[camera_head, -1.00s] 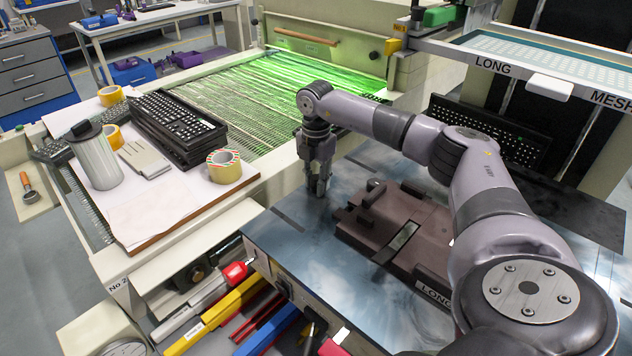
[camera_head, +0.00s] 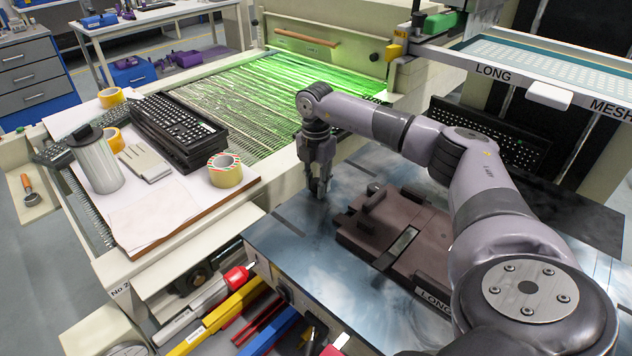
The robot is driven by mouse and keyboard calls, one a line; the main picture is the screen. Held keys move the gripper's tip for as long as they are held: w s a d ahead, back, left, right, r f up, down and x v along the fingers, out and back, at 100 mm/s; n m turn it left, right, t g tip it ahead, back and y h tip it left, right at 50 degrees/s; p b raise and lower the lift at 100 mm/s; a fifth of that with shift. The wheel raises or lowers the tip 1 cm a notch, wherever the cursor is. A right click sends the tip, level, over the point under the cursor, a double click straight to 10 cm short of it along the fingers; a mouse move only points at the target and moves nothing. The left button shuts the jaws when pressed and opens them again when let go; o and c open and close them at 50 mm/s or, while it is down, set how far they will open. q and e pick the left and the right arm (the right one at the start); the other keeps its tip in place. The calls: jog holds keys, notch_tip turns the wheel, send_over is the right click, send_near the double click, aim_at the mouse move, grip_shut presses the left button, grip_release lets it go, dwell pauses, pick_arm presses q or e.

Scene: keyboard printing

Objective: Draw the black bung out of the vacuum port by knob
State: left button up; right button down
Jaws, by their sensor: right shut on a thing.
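My right gripper (camera_head: 319,192) points straight down at the left part of the shiny blue-grey printing bed (camera_head: 285,240). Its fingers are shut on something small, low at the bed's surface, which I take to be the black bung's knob. The fingers cover it, so its shape does not show. The vacuum port is hidden under the gripper too. I cannot tell whether the bung is seated or lifted. My left gripper is out of view.
A brown fixture block (camera_head: 395,230) sits on the bed just right of the gripper. A screen frame (camera_head: 545,65) overhangs at the upper right. At left, a paper-covered board (camera_head: 150,215) holds stacked keyboards (camera_head: 175,130), a tape roll (camera_head: 225,170) and a canister (camera_head: 97,162).

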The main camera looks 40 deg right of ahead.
aim_at(316, 180)
notch_tip(316, 180, up, 3)
jog(key=shift+f, duration=0.2)
jog(key=shift+s, duration=0.1)
jog(key=shift+f, duration=0.25)
notch_tip(316, 180, up, 4)
jog(key=p, duration=0.4)
